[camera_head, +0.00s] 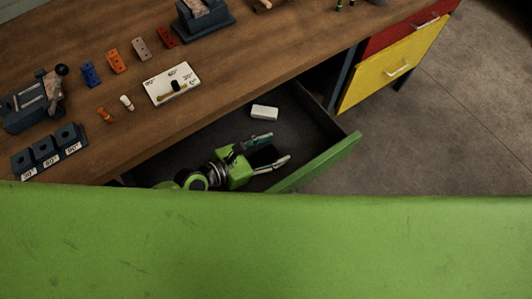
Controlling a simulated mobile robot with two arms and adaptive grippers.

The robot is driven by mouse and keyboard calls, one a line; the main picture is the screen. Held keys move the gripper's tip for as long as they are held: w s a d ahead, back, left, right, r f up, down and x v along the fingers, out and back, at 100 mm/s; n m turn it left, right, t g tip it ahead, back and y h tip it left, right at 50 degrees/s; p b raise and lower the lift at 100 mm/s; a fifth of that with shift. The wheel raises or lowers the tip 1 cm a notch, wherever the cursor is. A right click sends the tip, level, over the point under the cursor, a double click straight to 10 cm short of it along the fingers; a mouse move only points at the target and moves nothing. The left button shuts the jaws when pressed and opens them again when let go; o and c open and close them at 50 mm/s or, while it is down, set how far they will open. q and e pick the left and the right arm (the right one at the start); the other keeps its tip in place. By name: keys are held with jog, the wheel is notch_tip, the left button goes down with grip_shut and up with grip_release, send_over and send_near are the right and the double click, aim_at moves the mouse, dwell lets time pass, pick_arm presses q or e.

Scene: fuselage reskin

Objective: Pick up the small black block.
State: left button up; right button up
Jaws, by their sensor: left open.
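A small black block (263,156) shows as a dark shape inside the open drawer (326,167), against its dark floor. My left gripper (279,147) is green with grey fingers and reaches into the drawer from the left. Its fingers are open, one on either side of the black block. I cannot tell whether they touch it. The block's lower edges are hard to make out in the shade. My right gripper is not in view.
A white block (265,112) lies in the drawer behind my left gripper. The wooden bench top (230,60) above carries a white dial plate (172,84), several coloured blocks, and a dark labelled holder (48,150). A yellow drawer (392,66) stands to the right, beside open floor.

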pick_arm(q)
jog(key=shift+w+d+f, duration=0.25)
jog(key=shift+w+d, duration=0.05)
jog(key=shift+d, duration=0.1)
grip_shut()
jog(key=shift+r, duration=0.15)
